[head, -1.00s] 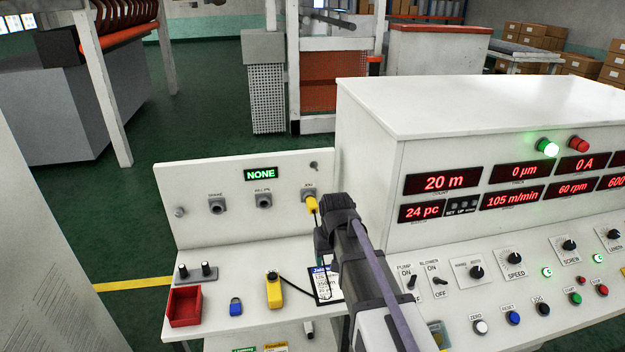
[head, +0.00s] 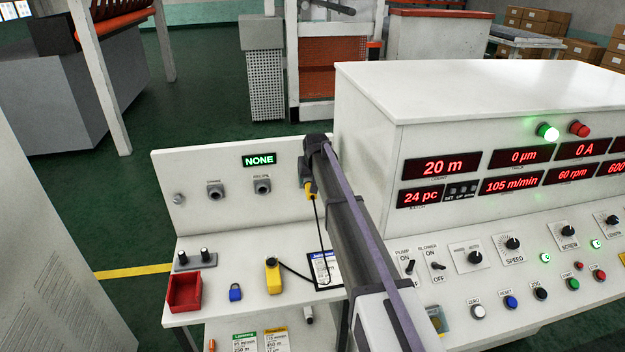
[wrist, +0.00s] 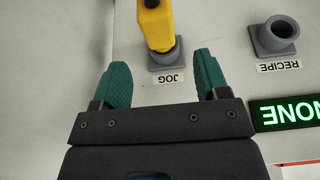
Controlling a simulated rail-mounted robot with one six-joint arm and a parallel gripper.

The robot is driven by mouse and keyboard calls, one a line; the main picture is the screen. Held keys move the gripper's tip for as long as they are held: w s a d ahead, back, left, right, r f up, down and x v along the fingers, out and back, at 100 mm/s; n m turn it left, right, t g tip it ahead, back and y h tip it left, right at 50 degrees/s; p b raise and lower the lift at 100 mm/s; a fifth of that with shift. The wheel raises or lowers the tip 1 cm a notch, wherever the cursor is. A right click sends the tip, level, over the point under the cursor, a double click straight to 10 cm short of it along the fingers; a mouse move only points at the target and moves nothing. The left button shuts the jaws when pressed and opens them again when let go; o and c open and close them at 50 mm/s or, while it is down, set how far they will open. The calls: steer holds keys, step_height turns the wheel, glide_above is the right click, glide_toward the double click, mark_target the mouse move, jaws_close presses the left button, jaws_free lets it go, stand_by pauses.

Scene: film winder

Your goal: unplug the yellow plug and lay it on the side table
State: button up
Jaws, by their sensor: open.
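The yellow plug (head: 310,190) sits in the grey socket labelled JOG on the white upright panel; its cord hangs down toward the table. In the wrist view the plug (wrist: 153,28) stands in the socket (wrist: 166,56). My gripper (wrist: 162,75) is open and empty, its two green fingers apart, with the plug and socket just beyond the fingertips, roughly centred between them. In the head view my gripper (head: 306,172) is at the panel and partly hides the socket. The white side table (head: 225,254) lies below the panel.
On the table are a red bin (head: 184,292), a blue padlock-like item (head: 235,292), a yellow pendant (head: 273,277) with a black cable and a printed card (head: 325,269). A RECIPE socket (head: 262,186) is left of the plug. The control console (head: 375,130) stands right.

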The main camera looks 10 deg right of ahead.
steer(key=b+x, duration=0.4)
steer(key=x, duration=0.3)
steer(key=shift+s+b, duration=0.1)
steer(key=shift+b, duration=0.25)
steer(key=shift+r, duration=0.1)
steer(key=c, duration=1.1)
